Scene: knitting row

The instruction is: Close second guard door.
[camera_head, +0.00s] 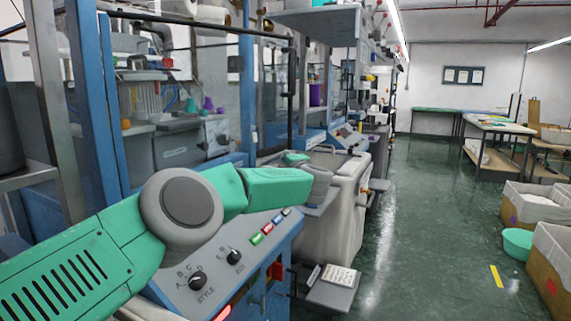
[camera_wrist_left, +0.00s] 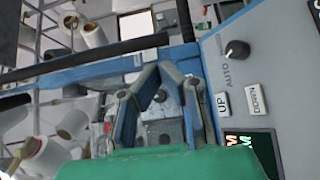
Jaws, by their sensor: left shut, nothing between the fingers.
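The guard door that I can make out is a dark-framed panel (camera_head: 291,95) on the machine row at the left, with a long dark top rail and see-through middle. I cannot tell whether it is the second door, or how far it stands open. My left arm reaches across the control panel, its green end low beside the frame. In the left wrist view my left gripper (camera_wrist_left: 161,70) is shut and empty, its fingertips together in front of a blue machine rail (camera_wrist_left: 60,77). A dark bar (camera_wrist_left: 90,52) crosses beyond it; contact is unclear. My right gripper is out of view.
A grey control panel (camera_head: 215,284) with knobs and coloured buttons lies under my arm; UP and DOWN buttons (camera_wrist_left: 223,101) show near the gripper.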

